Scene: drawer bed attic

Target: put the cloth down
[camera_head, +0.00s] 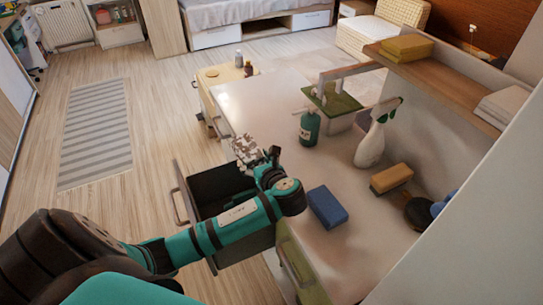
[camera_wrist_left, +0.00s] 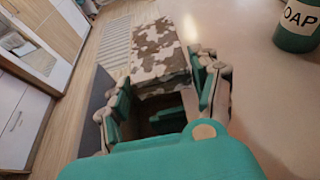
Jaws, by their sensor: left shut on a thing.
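The cloth (camera_head: 243,147) has a brown and white camouflage pattern. My left gripper (camera_head: 262,162) is shut on it near the left edge of the white counter (camera_head: 345,220), by the open dark drawer (camera_head: 205,188). In the left wrist view the cloth (camera_wrist_left: 160,52) reaches forward from between the fingers of the left gripper (camera_wrist_left: 162,88). Whether it touches the counter or the drawer I cannot tell. My right gripper is not in view.
A blue sponge (camera_head: 327,207), a brown-orange sponge (camera_head: 391,178), a spray bottle (camera_head: 372,140) and a green soap bottle (camera_head: 309,128) stand on the counter. A small wooden cart (camera_head: 222,75) stands beyond.

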